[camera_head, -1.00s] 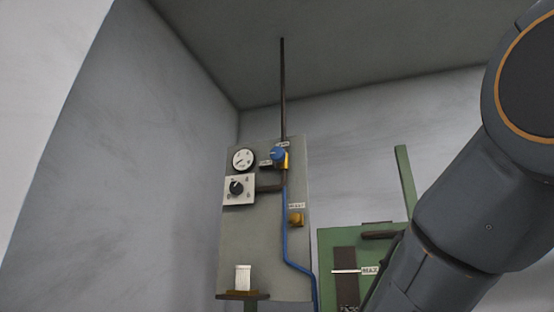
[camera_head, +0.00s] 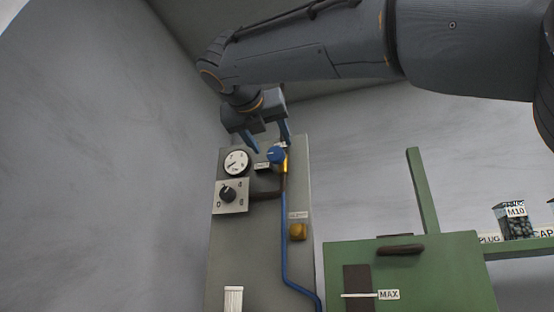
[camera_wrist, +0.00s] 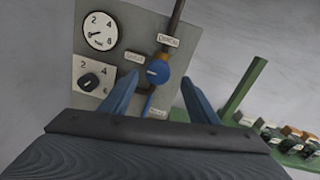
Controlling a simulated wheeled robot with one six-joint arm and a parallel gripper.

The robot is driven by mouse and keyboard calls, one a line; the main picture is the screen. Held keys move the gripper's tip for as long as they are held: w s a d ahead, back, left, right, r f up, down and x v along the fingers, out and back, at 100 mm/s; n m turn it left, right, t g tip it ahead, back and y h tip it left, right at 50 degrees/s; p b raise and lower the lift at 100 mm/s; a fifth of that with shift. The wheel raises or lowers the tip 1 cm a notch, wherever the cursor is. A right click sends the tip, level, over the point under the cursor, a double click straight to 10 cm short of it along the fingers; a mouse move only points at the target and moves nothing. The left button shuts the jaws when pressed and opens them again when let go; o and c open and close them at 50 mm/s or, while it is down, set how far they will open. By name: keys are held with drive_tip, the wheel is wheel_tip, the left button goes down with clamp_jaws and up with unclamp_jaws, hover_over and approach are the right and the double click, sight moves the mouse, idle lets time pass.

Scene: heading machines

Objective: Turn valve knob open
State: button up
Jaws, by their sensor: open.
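The valve knob is a round blue knob (camera_head: 276,154) at the upper right of a grey panel (camera_head: 230,260), below a dark vertical pipe and above a blue hose. In the wrist view the blue knob (camera_wrist: 157,72) shows between and beyond my fingertips. My gripper (camera_head: 270,140) is open and empty, reaching from above. Its two blue fingers point down at the panel, close to the knob; I cannot tell whether they touch it. Small labels stand beside the knob. A white gauge (camera_head: 236,163) and a black selector dial (camera_head: 228,193) are to its left.
A brass knob (camera_head: 298,231) sits lower on the panel. A green machine (camera_head: 450,270) with a handle and a MAX label stands to the right. A green shelf (camera_head: 520,248) holds labelled bins at far right. A white object (camera_head: 233,300) is at the panel's bottom.

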sight(275, 152)
drive_tip(key=p+x, duration=0.2)
drive_tip(key=x, duration=0.5)
drive_tip(key=shift+w+f, duration=0.15)
drive_tip(key=shift+w, duration=0.05)
drive_tip(key=c, duration=1)
